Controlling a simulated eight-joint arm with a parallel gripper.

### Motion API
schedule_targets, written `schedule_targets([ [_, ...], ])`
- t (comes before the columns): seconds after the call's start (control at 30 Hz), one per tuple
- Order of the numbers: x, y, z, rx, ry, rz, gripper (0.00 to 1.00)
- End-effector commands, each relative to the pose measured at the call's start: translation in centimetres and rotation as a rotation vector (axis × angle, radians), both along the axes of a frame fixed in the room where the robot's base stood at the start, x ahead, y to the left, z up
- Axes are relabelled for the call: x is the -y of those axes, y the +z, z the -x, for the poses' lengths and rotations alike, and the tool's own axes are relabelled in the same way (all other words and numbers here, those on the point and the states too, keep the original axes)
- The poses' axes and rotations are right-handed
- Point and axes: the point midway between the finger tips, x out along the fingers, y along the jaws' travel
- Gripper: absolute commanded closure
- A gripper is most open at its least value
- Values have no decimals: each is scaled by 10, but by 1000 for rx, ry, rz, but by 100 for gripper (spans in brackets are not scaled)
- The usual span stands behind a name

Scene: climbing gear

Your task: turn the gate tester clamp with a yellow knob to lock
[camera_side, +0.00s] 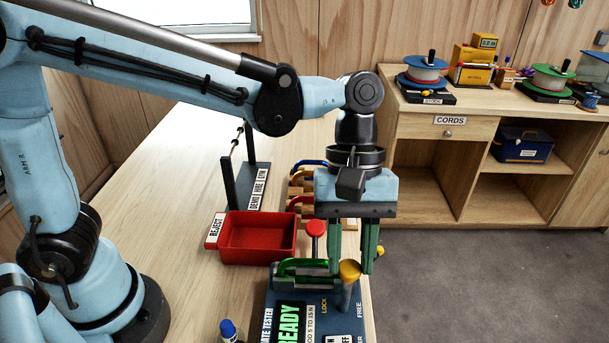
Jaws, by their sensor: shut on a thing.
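The gate tester (283,315) is a dark blue box at the front edge of the table, with a lit green "READY" display (288,325). Its clamp's yellow knob (349,269) tops a grey post, between the printed words LOCK and FREE. My gripper (352,268) points down over the tester, its two green fingers shut on the yellow knob. A green carabiner (300,265) lies at the back of the tester, left of the knob. The clamp's exact angle is hard to tell, and its far side is partly hidden by my fingers.
A red REJECT tray (258,247) stands behind the tester, and a red knob (316,228) rises near my left finger. A dark rack (240,185) and several coloured carabiners (301,178) are further back. A blue-capped marker (228,329) stands front left. The table's left side is clear.

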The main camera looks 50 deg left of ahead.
Motion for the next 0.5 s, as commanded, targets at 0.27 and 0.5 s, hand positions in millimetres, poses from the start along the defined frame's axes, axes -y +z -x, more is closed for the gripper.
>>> schedule_targets([
  [0.27,-2,0,1,-2,151,-2,100],
  [0.5,-3,0,3,-2,368,-1,100],
])
